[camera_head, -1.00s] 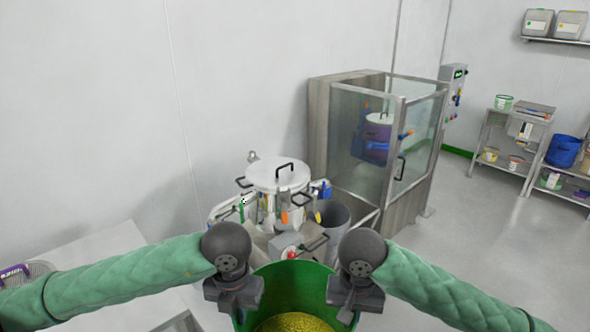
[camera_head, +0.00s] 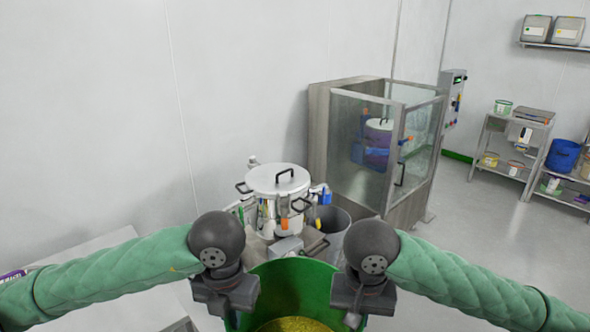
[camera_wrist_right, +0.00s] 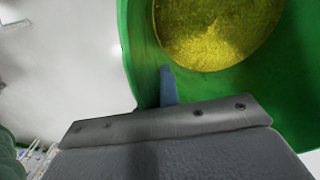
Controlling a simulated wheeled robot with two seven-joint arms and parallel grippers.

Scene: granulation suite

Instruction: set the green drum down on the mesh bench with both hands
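The green drum (camera_head: 295,279) is at the bottom middle of the head view, open at the top, with yellow granules (camera_head: 292,325) inside. The picture's lower edge cuts it off. My left gripper (camera_head: 232,306) is at its left rim and my right gripper (camera_head: 354,312) at its right rim; both appear clamped on the wall. In the right wrist view, one finger (camera_wrist_right: 168,86) lies against the green wall (camera_wrist_right: 140,45), beside the granules. The drum's base is hidden. A pale bench top (camera_head: 110,295) shows at lower left; I cannot make out any mesh on it.
A lidded steel pot (camera_head: 277,188) and a grey bin (camera_head: 334,222) stand just beyond the drum. A glazed cabinet (camera_head: 372,145) stands behind them. Shelves (camera_head: 510,150) with tubs are at far right, and open floor (camera_head: 480,235) lies before them.

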